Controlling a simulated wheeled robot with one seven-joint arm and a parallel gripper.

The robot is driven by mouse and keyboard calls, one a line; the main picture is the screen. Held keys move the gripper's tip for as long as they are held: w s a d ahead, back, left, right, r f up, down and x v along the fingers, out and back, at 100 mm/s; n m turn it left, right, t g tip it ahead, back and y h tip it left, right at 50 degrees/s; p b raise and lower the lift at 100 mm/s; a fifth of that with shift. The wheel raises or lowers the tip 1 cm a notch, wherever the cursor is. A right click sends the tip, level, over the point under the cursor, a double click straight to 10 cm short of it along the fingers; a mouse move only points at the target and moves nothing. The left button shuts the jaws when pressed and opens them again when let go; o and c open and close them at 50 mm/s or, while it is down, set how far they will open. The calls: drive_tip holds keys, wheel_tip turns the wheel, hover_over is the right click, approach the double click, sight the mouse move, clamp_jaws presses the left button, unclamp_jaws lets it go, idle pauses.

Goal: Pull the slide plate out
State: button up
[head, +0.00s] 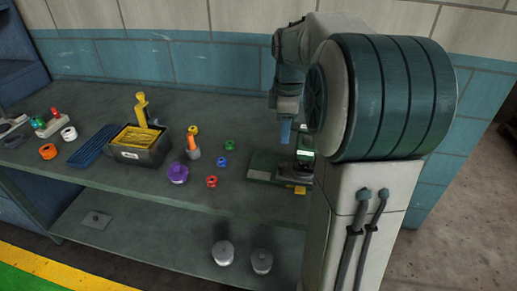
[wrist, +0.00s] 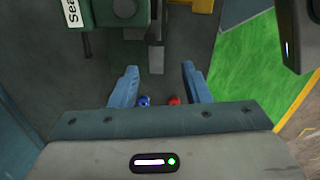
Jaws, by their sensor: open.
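A dark green device (head: 268,168) with dark grey metal parts sits on the bench beside my arm, a small yellow block (head: 300,190) at its front. In the wrist view the green body (wrist: 115,18) is at the top, with a white label partly cut off. A grey bar (wrist: 155,55) juts from it toward the space between my fingers. I cannot tell for sure which part is the slide plate. My gripper (wrist: 158,72) is open, its blue fingers apart and nothing held between them. In the head view my gripper (head: 285,133) points down above the device.
Left of the device stand small red, blue and green spools, a purple knob (head: 178,174) and an orange-topped piece (head: 193,147). A dark bin (head: 148,155) with yellow contents is further left. Two grey cylinders (head: 223,252) are on the lower shelf. A tiled wall stands behind.

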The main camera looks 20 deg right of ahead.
sight(282, 164)
drive_tip(key=shift+n, duration=0.9)
drive_tip(key=f, duration=0.4)
drive_tip(key=w+f, duration=0.1)
drive_tip(key=f, duration=0.4)
drive_tip(key=w+d+f, duration=0.1)
drive_tip(key=f, duration=0.4)
drive_tip(key=shift+a, duration=0.1)
clamp_jaws()
